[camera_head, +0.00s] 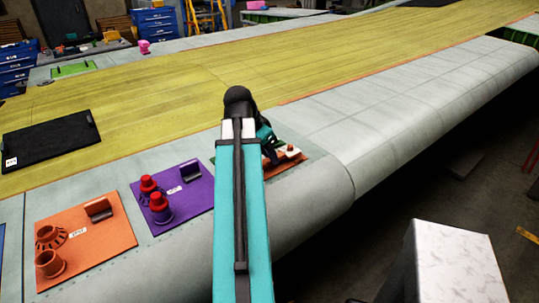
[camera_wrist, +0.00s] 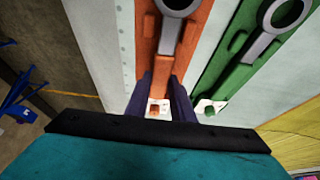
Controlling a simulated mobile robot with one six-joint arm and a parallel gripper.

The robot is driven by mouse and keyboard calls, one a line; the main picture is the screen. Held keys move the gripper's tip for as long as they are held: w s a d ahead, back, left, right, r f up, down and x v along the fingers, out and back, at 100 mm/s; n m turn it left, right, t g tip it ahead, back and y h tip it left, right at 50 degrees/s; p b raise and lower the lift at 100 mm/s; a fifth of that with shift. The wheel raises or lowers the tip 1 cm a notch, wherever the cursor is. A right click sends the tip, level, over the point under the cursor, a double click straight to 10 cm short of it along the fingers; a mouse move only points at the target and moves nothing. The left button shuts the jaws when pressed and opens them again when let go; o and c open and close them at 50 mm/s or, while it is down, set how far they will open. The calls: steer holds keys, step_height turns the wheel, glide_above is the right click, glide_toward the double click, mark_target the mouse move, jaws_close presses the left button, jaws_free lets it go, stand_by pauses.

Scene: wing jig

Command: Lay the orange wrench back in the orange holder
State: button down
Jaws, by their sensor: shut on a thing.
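The orange holder (camera_wrist: 146,45) is a long orange strip at the top centre of the wrist view. A grey wrench with a ring end (camera_wrist: 168,38) lies along it in the picture, lined up with its length. My gripper (camera_wrist: 161,82) points at the strip, its two dark fingers closed around the lower part of the wrench. I cannot tell whether the wrench touches the holder or is just above it. An orange knob and a white label show between the fingers.
A green holder (camera_wrist: 222,72) with another grey ring wrench (camera_wrist: 265,38) lies to the right in the wrist view. In the head view a purple board (camera_head: 187,203) and an orange board (camera_head: 105,245) carry red and orange parts on the wing, left of my arm.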

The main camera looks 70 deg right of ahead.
steer(key=shift+f, duration=0.6)
stand_by(0.4)
steer(key=c, duration=1.5)
jaws_free()
steer(key=shift+o, duration=0.2)
steer(key=shift+b, duration=0.3)
steer(key=shift+r, duration=0.15)
steer(key=b+v, duration=0.3)
steer(key=v, duration=1)
steer(key=shift+r, duration=0.2)
steer(key=shift+a, duration=0.15)
